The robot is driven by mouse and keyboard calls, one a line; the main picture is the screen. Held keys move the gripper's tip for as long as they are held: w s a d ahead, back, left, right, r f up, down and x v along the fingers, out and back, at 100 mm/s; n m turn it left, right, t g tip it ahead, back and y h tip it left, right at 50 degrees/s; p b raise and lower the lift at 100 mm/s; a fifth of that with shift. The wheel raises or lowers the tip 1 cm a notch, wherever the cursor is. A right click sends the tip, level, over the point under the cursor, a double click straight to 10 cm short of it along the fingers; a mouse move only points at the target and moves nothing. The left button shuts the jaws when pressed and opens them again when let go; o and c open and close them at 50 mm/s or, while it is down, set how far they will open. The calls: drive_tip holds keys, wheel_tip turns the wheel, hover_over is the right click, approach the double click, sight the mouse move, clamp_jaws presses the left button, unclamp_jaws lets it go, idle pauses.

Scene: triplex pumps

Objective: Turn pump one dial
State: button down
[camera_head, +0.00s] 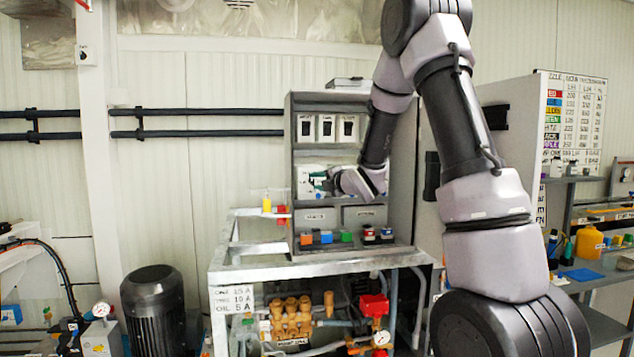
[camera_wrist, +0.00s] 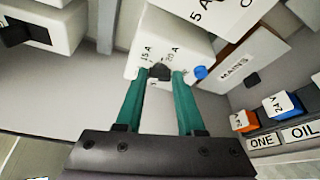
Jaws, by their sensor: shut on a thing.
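In the wrist view a small dark dial (camera_wrist: 160,72) sits on a white box (camera_wrist: 178,45) marked "15 A" and "20 A". My gripper (camera_wrist: 163,74) has its two green fingers on either side of the dial, with their tips closed on it. A blue knob (camera_wrist: 200,72) is just right of the right fingertip. In the head view my gripper (camera_head: 325,184) reaches the middle of the grey panel (camera_head: 300,110). The dial is too small to make out there, and my wrist covers part of the white box. The dial's pointer direction cannot be read.
Three white switch boxes (camera_head: 326,128) are above. Coloured blocks (camera_head: 326,236) line the ledge below. A placard (camera_head: 234,299) seems to read "ONE 15 A, TWO 10 A, OIL 5 A". A metal-framed bench (camera_head: 300,268) stands in front.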

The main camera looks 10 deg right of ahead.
drive_tip(key=m, duration=0.2)
drive_tip(key=m+t, duration=0.1)
drive_tip(key=m, duration=0.1)
drive_tip(key=shift+d+f+t+y, duration=0.1)
drive_tip(key=shift+f+t+y, duration=0.2)
drive_tip(key=shift+f, duration=0.1)
drive_tip(key=shift+f+m+t, duration=0.15)
drive_tip(key=shift+m+t, duration=0.55)
drive_tip(key=shift+m, duration=1.2)
drive_tip(key=c, duration=0.5)
unclamp_jaws()
drive_tip(key=shift+s, duration=0.1)
drive_tip(key=v, duration=1)
drive_tip(key=shift+s+f, duration=0.15)
drive_tip(key=shift+s, duration=0.1)
